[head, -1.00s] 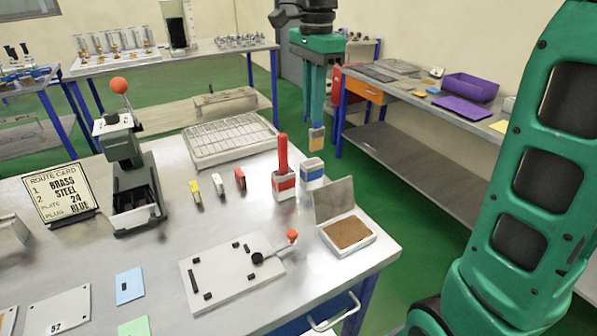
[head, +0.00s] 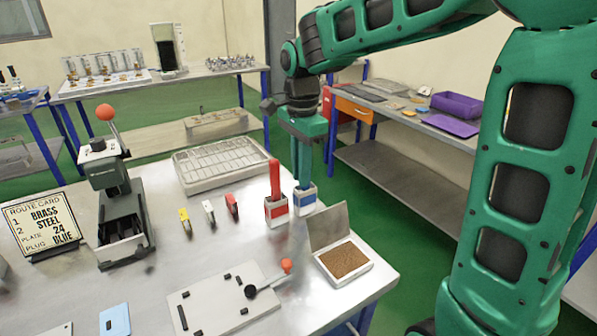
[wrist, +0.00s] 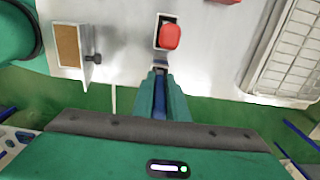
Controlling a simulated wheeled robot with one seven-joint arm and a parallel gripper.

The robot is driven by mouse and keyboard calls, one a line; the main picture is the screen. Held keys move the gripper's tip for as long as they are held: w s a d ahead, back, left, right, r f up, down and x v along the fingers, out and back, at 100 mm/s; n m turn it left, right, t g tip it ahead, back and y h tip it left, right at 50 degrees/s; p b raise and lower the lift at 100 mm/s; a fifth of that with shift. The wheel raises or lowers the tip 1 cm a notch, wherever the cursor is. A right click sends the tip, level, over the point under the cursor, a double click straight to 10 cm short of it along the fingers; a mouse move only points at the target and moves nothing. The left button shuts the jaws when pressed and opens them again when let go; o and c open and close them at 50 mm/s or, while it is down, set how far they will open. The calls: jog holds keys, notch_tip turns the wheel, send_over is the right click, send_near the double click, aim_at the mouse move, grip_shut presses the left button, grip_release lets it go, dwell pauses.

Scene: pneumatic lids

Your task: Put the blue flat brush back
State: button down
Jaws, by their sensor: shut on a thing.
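My gripper (head: 302,172) is shut on the blue flat brush, pointing down over the right end of the bench. In the wrist view the brush's blue handle (wrist: 160,100) shows between the fingers. The blue-and-white holder (head: 305,201) is directly below the fingers in the head view. The brush's bristles are hidden there; its lower end seems to be in the holder's mouth, but how deep I cannot tell. The red-handled brush (head: 274,182) stands upright in the red-and-white holder (head: 277,211), just left of the blue one.
An open tin with a brown pad (head: 344,259) and raised lid lies in front of the holders. A plate fixture with an orange-knobbed lever (head: 286,266) is to its left. A compartmented tray (head: 222,165) lies behind. The bench's right edge is close.

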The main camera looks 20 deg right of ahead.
aim_at(301, 191)
jog(key=shift+f, duration=0.15)
jog(key=c, duration=1.7)
grip_release()
jog(key=shift+c, duration=0.2)
notch_tip(301, 191, up, 12)
jog(key=s+d+f+n, duration=0.2)
jog(key=s+d+f, duration=0.1)
jog(key=s+d, duration=0.35)
jog(key=s+d+f+n, duration=0.2)
jog(key=s+d+f, duration=0.2)
jog(key=s+d, duration=0.25)
jog(key=s+d+f+n, duration=0.2)
jog(key=s+f, duration=0.3)
jog(key=s, duration=0.2)
jog(key=s+d+f+n, duration=0.3)
jog(key=s+f, duration=0.2)
jog(key=s, duration=0.3)
jog(key=shift+s+d, duration=0.1)
